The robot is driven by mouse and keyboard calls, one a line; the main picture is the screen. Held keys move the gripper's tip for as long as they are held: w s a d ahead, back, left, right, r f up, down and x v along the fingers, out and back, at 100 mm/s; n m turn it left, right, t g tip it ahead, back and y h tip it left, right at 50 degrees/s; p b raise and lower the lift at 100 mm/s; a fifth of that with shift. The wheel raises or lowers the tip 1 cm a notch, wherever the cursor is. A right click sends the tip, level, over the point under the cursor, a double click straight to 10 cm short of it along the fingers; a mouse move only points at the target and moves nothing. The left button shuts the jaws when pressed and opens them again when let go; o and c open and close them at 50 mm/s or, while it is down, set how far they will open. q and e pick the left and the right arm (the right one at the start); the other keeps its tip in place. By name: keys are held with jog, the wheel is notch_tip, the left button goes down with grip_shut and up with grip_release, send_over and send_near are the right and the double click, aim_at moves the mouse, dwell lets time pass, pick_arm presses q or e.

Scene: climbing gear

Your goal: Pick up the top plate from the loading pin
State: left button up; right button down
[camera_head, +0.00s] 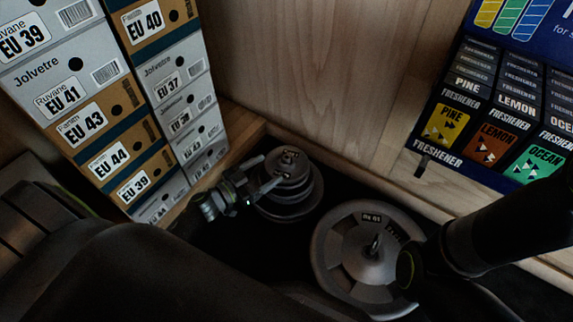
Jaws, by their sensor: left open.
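A stack of round grey plates (291,203) stands in the dark tray near its back left corner, smaller discs above larger ones. The smallest top plate (290,160) has a short metal piece at its centre. My left gripper (273,169) reaches in from the left, open, with its fingertips at the left and front of this top plate in the picture. I cannot tell whether they touch it. A wide grey plate (338,246) with a printed label lies to the right, and a metal pin with an eye (375,244) rises from its centre. My right arm covers its right edge; the right gripper is not discernible.
Shoe boxes (85,95) are stacked at the left, close to my left arm. A freshener display (500,110) stands at the right behind the wooden rim (395,190). A wooden panel (320,80) closes the back.

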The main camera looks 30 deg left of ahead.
aim_at(280, 165)
pick_arm(q)
jog(key=b+x, duration=0.2)
jog(key=x, duration=0.2)
jog(key=shift+s+d+f+b, duration=0.1)
jog(key=shift+d+f+b, duration=0.1)
jog(key=shift+f+b, duration=0.2)
jog(key=shift+w+d+r, duration=0.15)
jog(key=shift+w+d, duration=0.1)
jog(key=shift+w, duration=0.25)
grip_shut()
jog(key=shift+r, duration=0.25)
